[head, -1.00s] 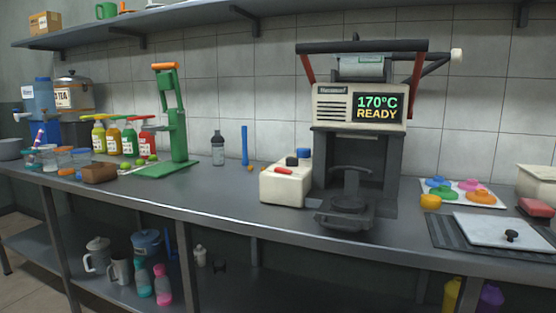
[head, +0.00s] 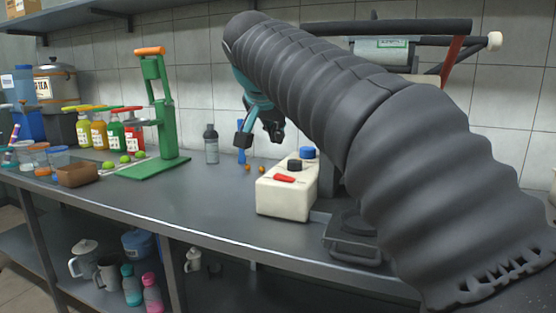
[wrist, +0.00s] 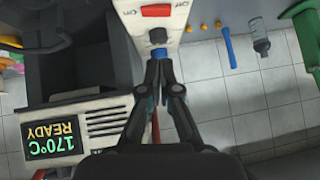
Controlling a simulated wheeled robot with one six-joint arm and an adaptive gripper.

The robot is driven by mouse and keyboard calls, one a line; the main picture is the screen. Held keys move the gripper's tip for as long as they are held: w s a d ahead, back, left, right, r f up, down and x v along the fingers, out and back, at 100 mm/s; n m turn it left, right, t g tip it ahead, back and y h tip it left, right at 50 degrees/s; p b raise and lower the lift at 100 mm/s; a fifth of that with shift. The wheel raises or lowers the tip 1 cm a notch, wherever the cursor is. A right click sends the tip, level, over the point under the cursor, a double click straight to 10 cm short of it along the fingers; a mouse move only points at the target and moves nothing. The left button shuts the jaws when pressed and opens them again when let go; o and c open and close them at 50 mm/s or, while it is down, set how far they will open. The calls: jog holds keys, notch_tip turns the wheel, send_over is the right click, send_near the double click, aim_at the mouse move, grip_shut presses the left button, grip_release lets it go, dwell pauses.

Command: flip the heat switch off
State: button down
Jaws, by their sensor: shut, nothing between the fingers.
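The red switch (head: 285,179) is set in the top of a cream box (head: 284,201) on the counter. In the wrist view the red switch (wrist: 156,11) is at the top edge, with small lettering on both sides, partly cut off. A black knob (head: 294,165) and a blue button (head: 306,152) sit behind it on the same box. My gripper (wrist: 158,66) is shut and empty, its tips by the blue button in the picture, apart from the red switch. In the head view my gripper (head: 267,125) is behind and above the box, partly hidden by my arm.
The press machine stands right of the box, mostly hidden by my arm; its display (wrist: 52,143) reads 170°C READY. A green press (head: 163,125), a grey bottle (head: 211,144) and several colored bottles stand left. Counter in front of the grey bottle is clear.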

jog(key=shift+w+a+r, duration=0.55)
jog(key=shift+w+a, duration=0.1)
jog(key=shift+w, duration=0.1)
send_over(284, 178)
jog(key=a, duration=0.2)
jog(key=f, duration=0.7)
jog(key=shift+d, duration=0.25)
jog(key=shift+w+a+f, duration=0.15)
jog(key=shift+w+f, duration=0.05)
jog(key=shift+f, duration=0.9)
jog(key=shift+a+f, duration=0.2)
jog(key=shift+f, duration=0.65)
